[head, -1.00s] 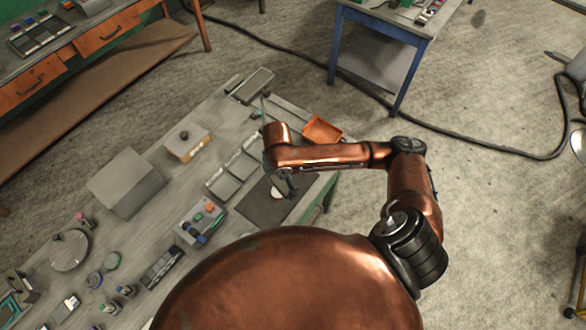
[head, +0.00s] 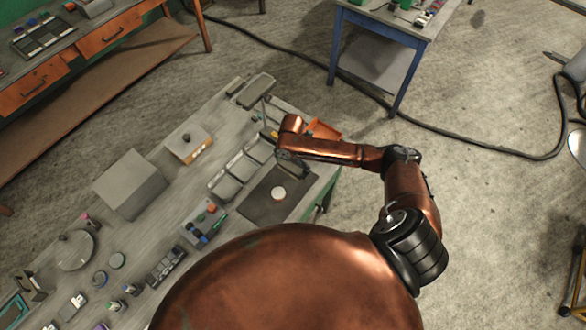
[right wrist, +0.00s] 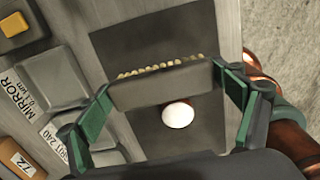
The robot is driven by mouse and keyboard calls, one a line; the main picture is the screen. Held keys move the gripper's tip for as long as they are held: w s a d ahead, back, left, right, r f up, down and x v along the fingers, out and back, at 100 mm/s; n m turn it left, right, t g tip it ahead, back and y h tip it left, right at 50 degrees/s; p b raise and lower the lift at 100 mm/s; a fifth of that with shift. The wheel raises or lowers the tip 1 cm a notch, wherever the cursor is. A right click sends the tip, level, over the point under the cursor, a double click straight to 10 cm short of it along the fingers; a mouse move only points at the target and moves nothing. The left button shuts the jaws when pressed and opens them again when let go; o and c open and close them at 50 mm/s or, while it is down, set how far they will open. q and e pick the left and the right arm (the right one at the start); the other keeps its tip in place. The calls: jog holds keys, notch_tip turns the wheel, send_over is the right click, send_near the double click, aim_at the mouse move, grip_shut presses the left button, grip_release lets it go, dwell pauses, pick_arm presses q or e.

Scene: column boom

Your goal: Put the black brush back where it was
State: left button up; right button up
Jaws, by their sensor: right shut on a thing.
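My right gripper (right wrist: 168,88) is shut on the black brush (right wrist: 160,90), a dark block with a row of pale bristles along its upper edge in the right wrist view. One green-padded finger is at each end of the brush. The brush is above the dark mat (right wrist: 190,28). In the head view my right gripper (head: 291,164) is over the bench beside the grey trays, and the brush cannot be made out there. The dark mat (head: 252,207) has a white round thing (head: 278,193) on it, which also shows just below the brush in the wrist view (right wrist: 178,115). My left gripper is out of view.
Grey trays (head: 226,187) with labels, one reading MIRROR, line the mat's left side. An orange bin (head: 323,130) stands behind my right arm. A grey box (head: 130,183) and a knobbed block (head: 187,143) stand farther left on the bench.

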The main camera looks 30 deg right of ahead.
aim_at(293, 170)
jog(key=shift+w+d+f, duration=0.3)
jog(key=shift+f, duration=0.2)
jog(key=shift+w+d+f, duration=0.1)
jog(key=shift+d+f, duration=0.05)
jog(key=shift+f, duration=1.6)
jog(key=shift+f, duration=0.15)
jog(key=o, duration=0.9)
notch_tip(293, 170, up, 12)
jog(key=shift+r+b, duration=0.2)
jog(key=shift+b, duration=0.15)
